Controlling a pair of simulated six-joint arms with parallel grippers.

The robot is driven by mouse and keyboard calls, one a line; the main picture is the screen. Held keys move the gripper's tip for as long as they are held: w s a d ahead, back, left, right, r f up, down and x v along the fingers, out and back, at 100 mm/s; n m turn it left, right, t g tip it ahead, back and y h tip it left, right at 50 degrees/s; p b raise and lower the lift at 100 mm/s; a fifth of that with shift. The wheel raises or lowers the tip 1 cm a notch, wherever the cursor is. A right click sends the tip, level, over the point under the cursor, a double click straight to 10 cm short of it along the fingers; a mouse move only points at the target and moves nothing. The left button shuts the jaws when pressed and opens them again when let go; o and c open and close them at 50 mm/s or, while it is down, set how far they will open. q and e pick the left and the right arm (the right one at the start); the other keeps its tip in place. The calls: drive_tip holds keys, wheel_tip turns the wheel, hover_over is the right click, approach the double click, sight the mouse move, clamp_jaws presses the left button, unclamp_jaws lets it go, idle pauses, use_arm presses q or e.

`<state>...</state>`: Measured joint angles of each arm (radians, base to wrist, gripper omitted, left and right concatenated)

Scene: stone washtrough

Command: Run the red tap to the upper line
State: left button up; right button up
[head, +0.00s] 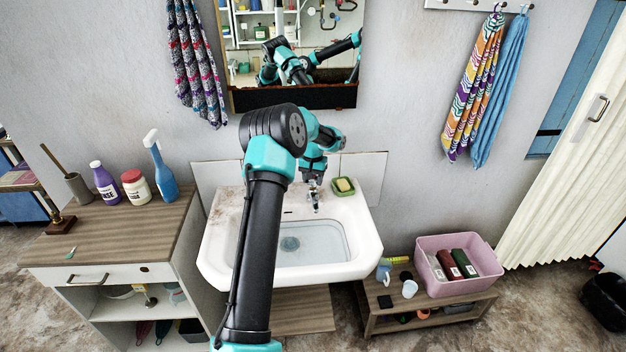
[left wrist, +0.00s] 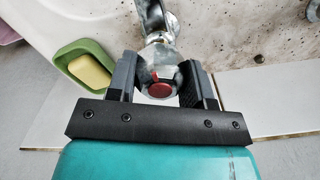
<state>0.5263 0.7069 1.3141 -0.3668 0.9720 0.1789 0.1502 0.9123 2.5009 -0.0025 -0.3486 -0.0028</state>
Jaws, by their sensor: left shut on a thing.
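The red tap (left wrist: 160,88), a metal tap with a red cap, sits between the jaws of my left gripper (left wrist: 161,86) in the left wrist view. The gripper is shut on it. In the head view my left gripper (head: 313,178) reaches down to the tap at the back of the white washbasin (head: 365,238). The basin's bowl looks to hold some clear water over the drain (head: 290,244). I cannot make out the upper line, and my arm covers the left part of the bowl. My right gripper is not in view.
A green soap dish (head: 344,193) with yellow soap stands on the basin's back right rim, close to the gripper. A cabinet (head: 130,225) with bottles stands left. A pink crate (head: 488,262) sits on a low bench at right. A mirror (head: 290,96) hangs above.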

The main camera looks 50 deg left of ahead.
use_arm(q)
drive_tip(key=o, duration=0.9)
drive_tip(key=shift+r, duration=0.1)
wheel_tip(320, 180, up, 17)
drive_tip(key=shift+r, duration=0.1)
